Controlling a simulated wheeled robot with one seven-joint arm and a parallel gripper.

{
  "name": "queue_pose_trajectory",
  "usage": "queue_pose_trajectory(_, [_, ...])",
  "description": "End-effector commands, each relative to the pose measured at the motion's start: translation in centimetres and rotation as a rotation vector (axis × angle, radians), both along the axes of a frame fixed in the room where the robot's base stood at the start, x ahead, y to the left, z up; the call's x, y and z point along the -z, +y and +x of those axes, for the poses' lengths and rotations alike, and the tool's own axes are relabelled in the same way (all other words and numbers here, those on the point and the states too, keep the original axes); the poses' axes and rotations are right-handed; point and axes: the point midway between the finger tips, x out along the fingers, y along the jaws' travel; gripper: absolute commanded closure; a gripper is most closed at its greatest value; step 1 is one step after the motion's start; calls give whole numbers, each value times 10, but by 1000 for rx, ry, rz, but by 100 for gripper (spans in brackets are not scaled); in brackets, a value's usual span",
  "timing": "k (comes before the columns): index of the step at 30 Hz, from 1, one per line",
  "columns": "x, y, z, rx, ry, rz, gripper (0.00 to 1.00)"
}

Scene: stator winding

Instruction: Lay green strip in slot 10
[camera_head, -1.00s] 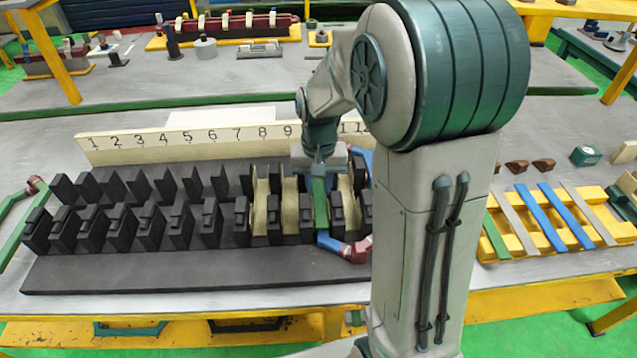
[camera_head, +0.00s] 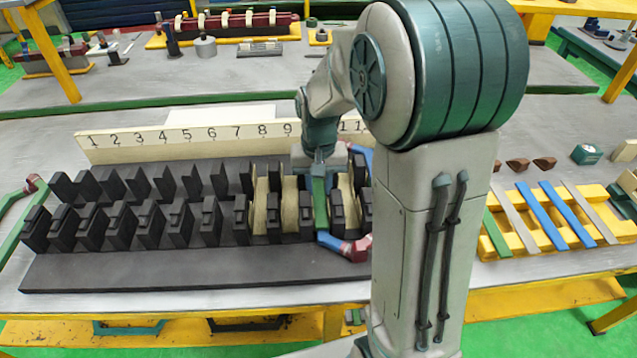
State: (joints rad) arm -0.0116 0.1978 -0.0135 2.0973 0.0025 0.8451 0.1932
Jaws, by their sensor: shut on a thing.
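The green strip (camera_head: 320,203) lies lengthwise between dark teeth near the right end of the stator block (camera_head: 150,268). My gripper (camera_head: 318,170) is over the strip's far end and shut on it. The number board (camera_head: 180,142) stands behind the block, and my arm hides the number 10 on it. The strip is in line with the hidden place right of the 9. I cannot tell whether it is fully down in the slot. Cream liners (camera_head: 290,205) show in slots to the left and right of the strip.
A blue strip with a red end (camera_head: 345,246) sticks out in front of the block, below the green strip. A yellow rack (camera_head: 520,240) with green, grey and blue strips is at the right. My arm hides the block's right end.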

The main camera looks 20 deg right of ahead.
Motion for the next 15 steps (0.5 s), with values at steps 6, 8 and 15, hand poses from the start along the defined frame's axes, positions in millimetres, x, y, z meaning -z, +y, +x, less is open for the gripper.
queue_pose_trajectory(6, [3, 0, 0, 0, 0, 0, 100])
queue_pose_trajectory(8, [3, 0, 0, 0, 0, 0, 100])
queue_pose_trajectory(15, [3, 0, 0, 0, 0, 0, 60])
